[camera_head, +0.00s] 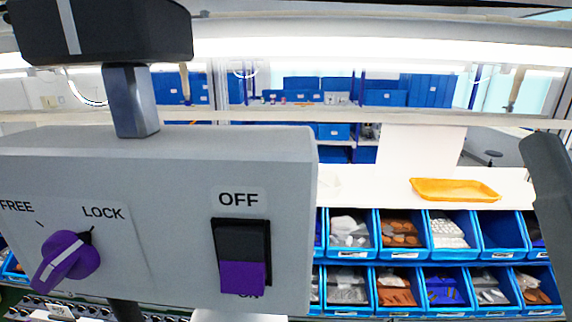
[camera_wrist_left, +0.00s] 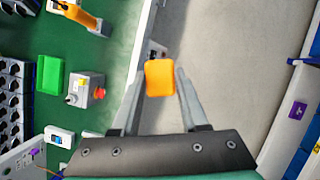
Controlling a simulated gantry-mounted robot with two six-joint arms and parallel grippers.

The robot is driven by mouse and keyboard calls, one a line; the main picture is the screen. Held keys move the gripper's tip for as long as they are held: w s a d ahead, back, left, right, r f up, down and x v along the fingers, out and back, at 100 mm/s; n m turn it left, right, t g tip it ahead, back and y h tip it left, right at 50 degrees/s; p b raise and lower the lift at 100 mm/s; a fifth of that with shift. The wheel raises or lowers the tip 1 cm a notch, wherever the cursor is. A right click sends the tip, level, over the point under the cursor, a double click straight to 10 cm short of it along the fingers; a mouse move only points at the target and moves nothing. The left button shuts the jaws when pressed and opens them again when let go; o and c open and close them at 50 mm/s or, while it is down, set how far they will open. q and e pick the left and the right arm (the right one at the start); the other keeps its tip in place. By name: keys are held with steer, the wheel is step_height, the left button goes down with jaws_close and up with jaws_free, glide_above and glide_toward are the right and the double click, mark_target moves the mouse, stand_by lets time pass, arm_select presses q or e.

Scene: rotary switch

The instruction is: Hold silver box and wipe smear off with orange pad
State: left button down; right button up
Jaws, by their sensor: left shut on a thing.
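My left gripper (camera_wrist_left: 160,82) shows in the left wrist view, its two fingers shut on an orange pad (camera_wrist_left: 160,78). The pad is held upright between the fingertips, over a grey floor. I cannot make out a silver box or a smear for certain. A large grey box (camera_head: 180,165) fills the left of the head view, with a purple FREE/LOCK knob (camera_head: 65,258) and a black-and-purple OFF/ON switch (camera_head: 242,257). My right gripper's fingertips are not seen; a dark grey part, probably of my arm, enters at the right edge of the head view.
A black block on a metal post (camera_head: 130,100) stands on the grey box. Behind are a yellow tray (camera_head: 455,189) and rows of blue bins (camera_head: 400,275). The wrist view shows a green bench with a small grey box with a red button (camera_wrist_left: 86,91) and a green tray (camera_wrist_left: 49,75).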

arm_select(q)
steer(key=c, duration=0.9)
jaws_free()
jaws_close()
